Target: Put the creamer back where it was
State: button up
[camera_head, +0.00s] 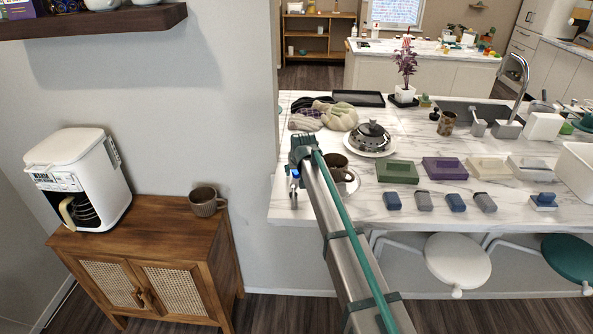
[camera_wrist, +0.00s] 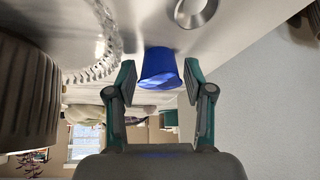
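A small blue vessel (camera_wrist: 161,68), which looks like the creamer, shows between my fingers in the wrist view, upside down in that picture. My gripper (camera_wrist: 160,82) is open around it, with a gap visible on the left side; contact on the right is hard to tell. In the head view, my gripper (camera_head: 298,165) is over the counter's left end, and only a small blue patch (camera_head: 295,173) shows below it. My arm hides part of this area.
A dark ribbed mug (camera_head: 338,166) stands on the marble counter (camera_head: 400,212) just right of my gripper; a ribbed mug fills the wrist view's left (camera_wrist: 25,95). The wooden cabinet (camera_head: 150,235) holds a coffee maker (camera_head: 75,170) and a brown mug (camera_head: 205,202), with free top between.

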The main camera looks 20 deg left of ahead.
jog(key=shift+o, duration=0.2)
jog(key=shift+r, duration=0.25)
jog(key=b+v, duration=0.2)
jog(key=v, duration=1)
jog(key=shift+b, duration=0.4)
jog(key=shift+f, duration=0.1)
